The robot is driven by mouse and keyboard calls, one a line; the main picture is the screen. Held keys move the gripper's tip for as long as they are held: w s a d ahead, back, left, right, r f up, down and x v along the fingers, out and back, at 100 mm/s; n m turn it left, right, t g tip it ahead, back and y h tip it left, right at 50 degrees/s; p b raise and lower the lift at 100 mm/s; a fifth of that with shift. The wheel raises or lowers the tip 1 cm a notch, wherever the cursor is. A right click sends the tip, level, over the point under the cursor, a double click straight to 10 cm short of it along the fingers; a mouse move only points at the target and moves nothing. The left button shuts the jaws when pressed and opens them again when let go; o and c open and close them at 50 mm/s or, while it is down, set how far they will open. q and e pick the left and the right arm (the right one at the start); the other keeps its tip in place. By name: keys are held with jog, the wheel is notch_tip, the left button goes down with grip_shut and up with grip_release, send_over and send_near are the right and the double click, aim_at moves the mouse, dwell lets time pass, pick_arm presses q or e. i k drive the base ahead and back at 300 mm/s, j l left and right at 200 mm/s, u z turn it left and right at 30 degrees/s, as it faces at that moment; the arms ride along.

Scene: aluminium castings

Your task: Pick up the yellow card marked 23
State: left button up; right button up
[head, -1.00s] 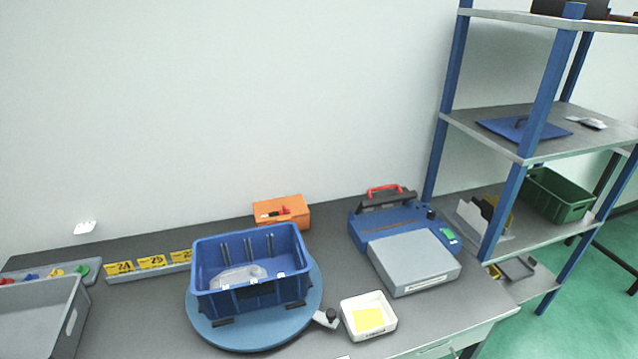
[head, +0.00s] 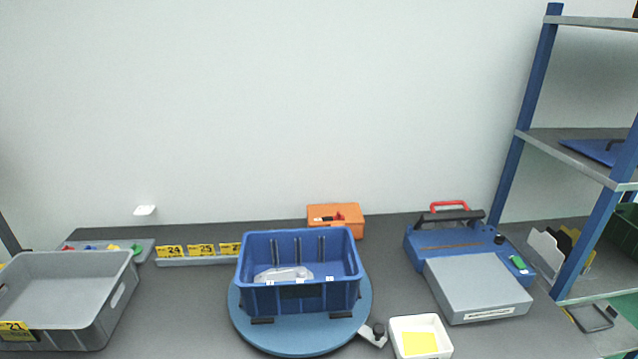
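I see no card that I can read as 23. Several yellow cards stand in a grey rack (head: 205,260) behind the blue crate: one reads 24 (head: 170,251), one reads 25 (head: 201,250), and the third card (head: 230,248) is partly cut off by the crate, so its number is unclear. A yellow card marked 21 (head: 15,330) is on the front of the grey bin at the left. A yellow sheet or card (head: 419,344) lies in a small white tray (head: 397,326); no number shows on it. Neither gripper is in view.
The blue crate (head: 300,300) with a clear item inside stands on a round blue turntable (head: 245,335). The grey bin (head: 70,265) is at left. An orange box (head: 345,222), a blue-grey device (head: 480,290) and shelving (head: 530,120) are further right. Bare table shows between bin and turntable.

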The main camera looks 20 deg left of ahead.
aim_at(229, 249)
jog(key=u, duration=1.4)
